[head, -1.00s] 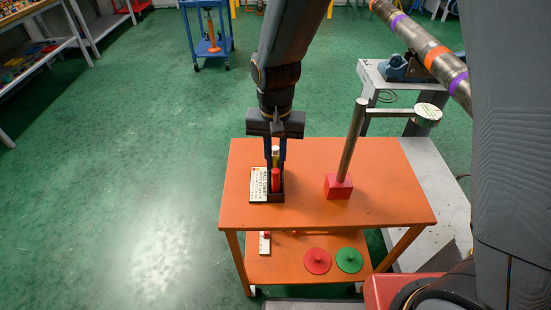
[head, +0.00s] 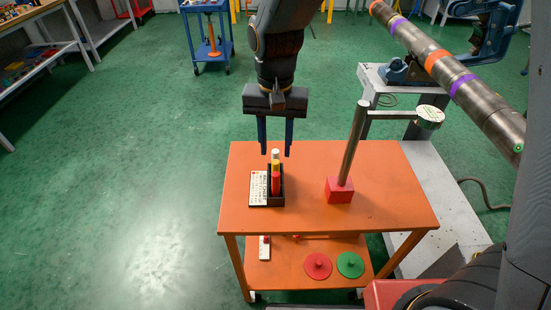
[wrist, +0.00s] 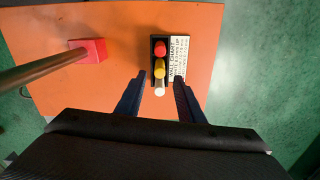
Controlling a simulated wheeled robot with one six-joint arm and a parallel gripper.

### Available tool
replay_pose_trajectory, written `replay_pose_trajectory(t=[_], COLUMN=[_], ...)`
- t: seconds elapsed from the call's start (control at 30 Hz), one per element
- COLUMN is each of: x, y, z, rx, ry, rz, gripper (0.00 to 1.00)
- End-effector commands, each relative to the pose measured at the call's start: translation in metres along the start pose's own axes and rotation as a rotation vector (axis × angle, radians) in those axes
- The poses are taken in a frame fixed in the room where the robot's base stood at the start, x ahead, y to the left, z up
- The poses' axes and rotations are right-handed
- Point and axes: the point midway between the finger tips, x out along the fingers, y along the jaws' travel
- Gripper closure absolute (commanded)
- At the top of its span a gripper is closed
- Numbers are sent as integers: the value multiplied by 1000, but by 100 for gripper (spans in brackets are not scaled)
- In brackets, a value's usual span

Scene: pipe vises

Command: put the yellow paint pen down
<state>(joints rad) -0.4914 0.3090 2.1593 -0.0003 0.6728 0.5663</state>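The yellow paint pen (head: 276,165) stands upright in a small black holder (head: 281,199) on the orange table, between a red pen (head: 276,184) in front and a white pen (head: 275,154) behind. In the wrist view the yellow pen (wrist: 159,70) is the middle one of the row. My gripper (head: 275,154) is open and empty above the holder, with its blue fingers apart. In the wrist view the fingertips (wrist: 160,78) are on either side of the row, with nothing gripped.
A white printed card (head: 258,189) lies left of the holder. A striped pipe (head: 450,70) crosses the upper right. The table's (head: 385,200) front right is bare.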

Motion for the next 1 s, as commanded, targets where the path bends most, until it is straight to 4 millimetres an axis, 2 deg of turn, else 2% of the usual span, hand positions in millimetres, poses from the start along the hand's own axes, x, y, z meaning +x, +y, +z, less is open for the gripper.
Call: replay_pose_trajectory(t=[0.1,0.33,0.5,1.0], x=[-24,-51,-57,-57], y=[-1,0,0,0], z=[-1,-1,0,0], rx=[0,0,0,0], ry=[5,2,0,0], rz=[-3,-1,0,0], gripper=[65,65,65,65])
